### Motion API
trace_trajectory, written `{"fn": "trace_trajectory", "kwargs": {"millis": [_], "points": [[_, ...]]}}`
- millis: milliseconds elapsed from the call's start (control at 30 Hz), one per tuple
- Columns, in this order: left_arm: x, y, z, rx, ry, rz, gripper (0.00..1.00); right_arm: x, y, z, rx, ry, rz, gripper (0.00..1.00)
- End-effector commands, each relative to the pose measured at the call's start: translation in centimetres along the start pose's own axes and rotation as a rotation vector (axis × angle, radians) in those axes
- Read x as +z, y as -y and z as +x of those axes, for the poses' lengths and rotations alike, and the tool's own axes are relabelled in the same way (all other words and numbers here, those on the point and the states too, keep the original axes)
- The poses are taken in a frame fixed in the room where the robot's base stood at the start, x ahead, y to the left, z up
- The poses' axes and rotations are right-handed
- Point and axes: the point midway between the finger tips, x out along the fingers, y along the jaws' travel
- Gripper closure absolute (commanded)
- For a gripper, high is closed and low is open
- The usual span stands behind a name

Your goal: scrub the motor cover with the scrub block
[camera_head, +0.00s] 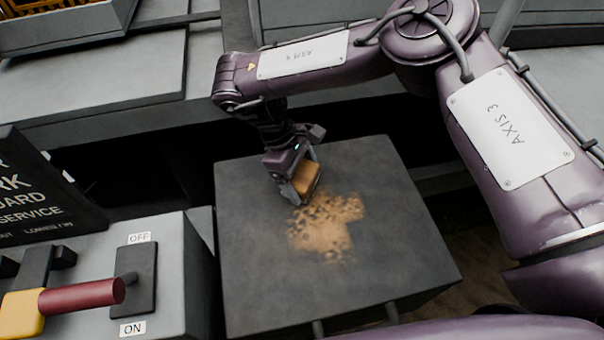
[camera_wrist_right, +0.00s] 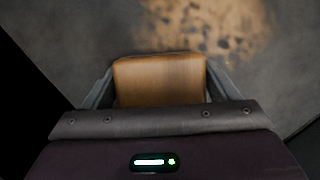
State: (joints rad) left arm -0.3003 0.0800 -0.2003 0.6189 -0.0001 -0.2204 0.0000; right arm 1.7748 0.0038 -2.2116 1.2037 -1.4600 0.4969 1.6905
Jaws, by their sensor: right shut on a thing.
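The scrub block (camera_head: 307,178) is a tan, wood-coloured block; it also shows in the right wrist view (camera_wrist_right: 158,80). My right gripper (camera_head: 299,182) is shut on it, with a finger on each side. The motor cover (camera_head: 380,190) is a dark grey box with a flat top, seen in the middle of the head view. A patchy tan stain (camera_head: 325,230) lies on its top, with dark specks. The block is at the upper left edge of the stain, low over the cover or on it; I cannot tell whether it touches. My left gripper is not in view.
At the lower left stands a grey switch box (camera_head: 170,270) with a red-handled lever (camera_head: 80,297) and OFF and ON labels. A dark sign (camera_head: 40,190) stands behind it. Grey ledges (camera_head: 110,80) and a crate (camera_head: 60,25) are at the back left. The cover's right side is clear.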

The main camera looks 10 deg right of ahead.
Motion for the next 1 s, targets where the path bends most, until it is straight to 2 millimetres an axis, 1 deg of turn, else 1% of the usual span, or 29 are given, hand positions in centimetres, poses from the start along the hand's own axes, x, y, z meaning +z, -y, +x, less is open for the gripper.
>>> {"fn": "trace_trajectory", "kwargs": {"millis": [700, 833, 1000], "points": [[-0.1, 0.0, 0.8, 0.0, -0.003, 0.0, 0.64, -0.6, 0.0, 1.4, -0.001, 0.0, -0.001, 0.55], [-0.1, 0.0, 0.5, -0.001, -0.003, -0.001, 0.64, -0.4, 0.2, 1.3, -0.001, 0.001, -0.001, 0.55], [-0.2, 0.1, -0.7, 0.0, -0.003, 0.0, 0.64, 0.5, 1.4, 1.4, -0.003, 0.002, -0.002, 0.55]]}}
